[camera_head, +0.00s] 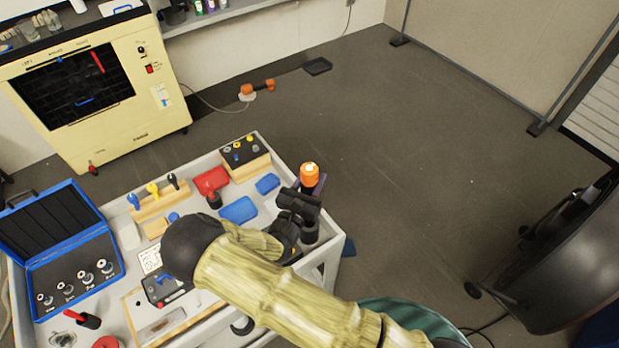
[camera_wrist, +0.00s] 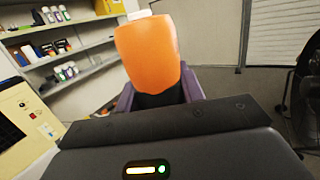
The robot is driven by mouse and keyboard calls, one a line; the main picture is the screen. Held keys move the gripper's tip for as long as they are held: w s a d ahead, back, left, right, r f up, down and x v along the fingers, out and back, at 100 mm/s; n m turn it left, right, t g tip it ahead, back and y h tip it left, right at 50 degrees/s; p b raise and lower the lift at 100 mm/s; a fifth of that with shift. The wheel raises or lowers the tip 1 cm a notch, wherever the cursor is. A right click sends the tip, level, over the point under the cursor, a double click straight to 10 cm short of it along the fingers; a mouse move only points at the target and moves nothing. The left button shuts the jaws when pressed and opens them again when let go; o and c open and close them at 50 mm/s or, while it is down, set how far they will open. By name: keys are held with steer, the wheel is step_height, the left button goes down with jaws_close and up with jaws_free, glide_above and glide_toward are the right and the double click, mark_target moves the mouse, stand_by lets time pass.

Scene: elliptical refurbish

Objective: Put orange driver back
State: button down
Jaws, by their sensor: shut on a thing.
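The orange driver (camera_head: 309,174) is held in my gripper (camera_head: 307,192) above the right end of the grey cart. Its orange handle (camera_wrist: 148,52) stands up between the purple fingers in the wrist view. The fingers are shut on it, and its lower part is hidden. A wooden rack (camera_head: 157,206) on the cart, left of my gripper, holds drivers with blue, yellow and black handles. Whether it has an empty slot is too small to tell.
The grey cart (camera_head: 335,243) also carries a blue open case (camera_head: 72,262), a red item (camera_head: 211,180), blue trays (camera_head: 238,210) and a wooden block with small parts (camera_head: 247,168). A cream machine (camera_head: 155,115) stands behind. A black fan (camera_head: 560,255) stands right. Open floor lies beyond the cart.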

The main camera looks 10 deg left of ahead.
steer(key=shift+s, duration=0.2)
stand_by(0.3)
steer(key=shift+f, duration=0.1)
steer(key=shift+f+b, duration=1.55)
steer(key=shift+f, duration=0.95)
steer(key=shift+f+b, duration=0.85)
steer(key=shift+f, duration=0.6)
steer(key=shift+f+b, duration=0.35)
steer(key=shift+f, duration=0.1)
